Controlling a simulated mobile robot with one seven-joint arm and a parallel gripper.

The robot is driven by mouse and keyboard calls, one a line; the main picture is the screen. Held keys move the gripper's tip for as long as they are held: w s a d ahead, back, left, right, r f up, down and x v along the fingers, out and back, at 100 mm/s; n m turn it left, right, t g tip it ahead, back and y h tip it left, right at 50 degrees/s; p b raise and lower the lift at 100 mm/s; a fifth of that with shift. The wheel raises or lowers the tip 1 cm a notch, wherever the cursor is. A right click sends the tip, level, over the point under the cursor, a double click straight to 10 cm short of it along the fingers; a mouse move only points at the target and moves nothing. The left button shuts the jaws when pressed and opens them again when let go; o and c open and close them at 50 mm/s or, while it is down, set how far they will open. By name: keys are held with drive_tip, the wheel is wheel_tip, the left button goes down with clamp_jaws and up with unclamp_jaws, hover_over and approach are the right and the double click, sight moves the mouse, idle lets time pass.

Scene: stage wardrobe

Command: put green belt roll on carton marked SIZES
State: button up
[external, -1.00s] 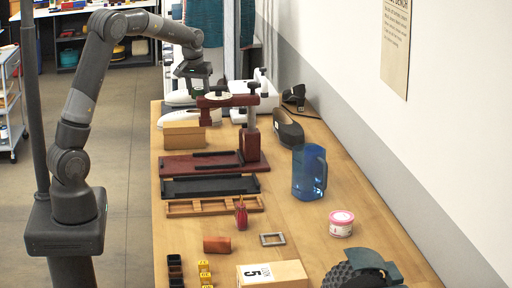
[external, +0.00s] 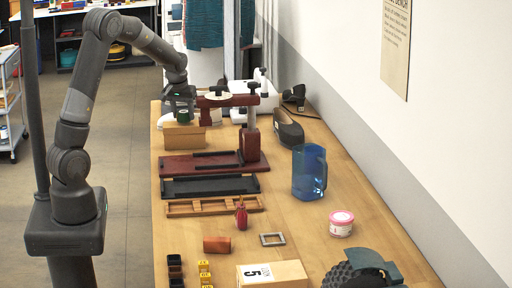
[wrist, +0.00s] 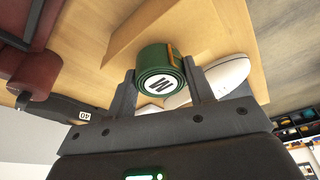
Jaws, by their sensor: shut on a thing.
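The green belt roll (wrist: 160,65), with a white end disc marked M, is between the fingers of my gripper (wrist: 164,78) in the wrist view. My gripper (external: 182,106) is shut on it. In the external view the roll (external: 183,116) shows as a small green patch just above a tan carton (external: 186,137); I cannot tell if they touch. The carton's top (wrist: 130,28) lies behind the roll in the wrist view. No marking on this carton is readable. Another carton (external: 285,270) at the near end has a white label with a 5; SIZES is not readable on it.
A dark red press (external: 251,145) stands right of the tan carton, its arm close to my gripper. White shoe shapes (wrist: 234,75) lie beyond the carton. Black and wooden trays (external: 210,186), a blue jug (external: 309,172) and a pink-lidded tub (external: 341,223) stand nearer.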

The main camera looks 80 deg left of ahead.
drive_tip(key=shift+f, duration=0.5)
drive_tip(key=shift+f, duration=0.15)
drive_tip(key=o, duration=1)
drive_tip(key=v, duration=1.2)
